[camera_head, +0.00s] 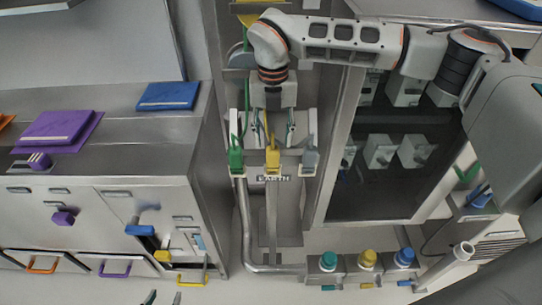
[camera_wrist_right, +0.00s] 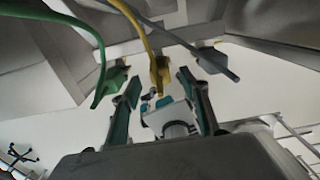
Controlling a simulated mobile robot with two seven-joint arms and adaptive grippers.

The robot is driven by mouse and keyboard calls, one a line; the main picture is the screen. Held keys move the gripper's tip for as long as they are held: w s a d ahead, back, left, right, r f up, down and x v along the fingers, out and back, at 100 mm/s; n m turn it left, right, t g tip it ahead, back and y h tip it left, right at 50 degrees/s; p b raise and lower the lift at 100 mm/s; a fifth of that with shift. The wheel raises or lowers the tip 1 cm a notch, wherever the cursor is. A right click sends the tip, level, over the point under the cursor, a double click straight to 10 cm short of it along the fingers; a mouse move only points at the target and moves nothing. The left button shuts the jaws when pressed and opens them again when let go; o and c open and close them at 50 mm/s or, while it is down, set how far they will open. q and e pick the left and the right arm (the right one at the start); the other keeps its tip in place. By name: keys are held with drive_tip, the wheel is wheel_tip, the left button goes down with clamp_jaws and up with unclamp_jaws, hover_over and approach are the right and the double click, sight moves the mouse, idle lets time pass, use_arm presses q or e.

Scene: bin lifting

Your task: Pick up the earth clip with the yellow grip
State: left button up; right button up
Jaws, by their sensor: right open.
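The earth clip with the yellow grip (camera_head: 272,158) hangs at the EARTH rail in the head view, between a green clip (camera_head: 236,157) and a grey clip (camera_head: 309,158). In the right wrist view the yellow clip (camera_wrist_right: 160,72) appears between and just beyond my right fingertips, with its yellow cable rising from it. My right gripper (camera_head: 269,136) is open and empty, behind the yellow clip in the head view. Its two fingers also show in the right wrist view (camera_wrist_right: 159,80). My left gripper (camera_head: 163,297) shows only its spread fingertips at the bottom edge, with nothing between them.
Green (camera_wrist_right: 100,55) and grey (camera_wrist_right: 190,45) cables hang close on either side of my right fingers. A cabinet (camera_head: 390,190) stands at the right. Teal, yellow and blue knobs (camera_head: 368,258) sit below. Drawers with coloured handles (camera_head: 115,267) fill the lower left.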

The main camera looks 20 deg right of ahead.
sight(273, 149)
drive_tip(key=shift+s+f, duration=0.3)
drive_tip(key=shift+f, duration=0.5)
drive_tip(key=shift+w+a+f+p, duration=0.1)
drive_tip(key=shift+f+p, duration=0.25)
drive_tip(key=shift+f, duration=2.1)
clamp_jaws()
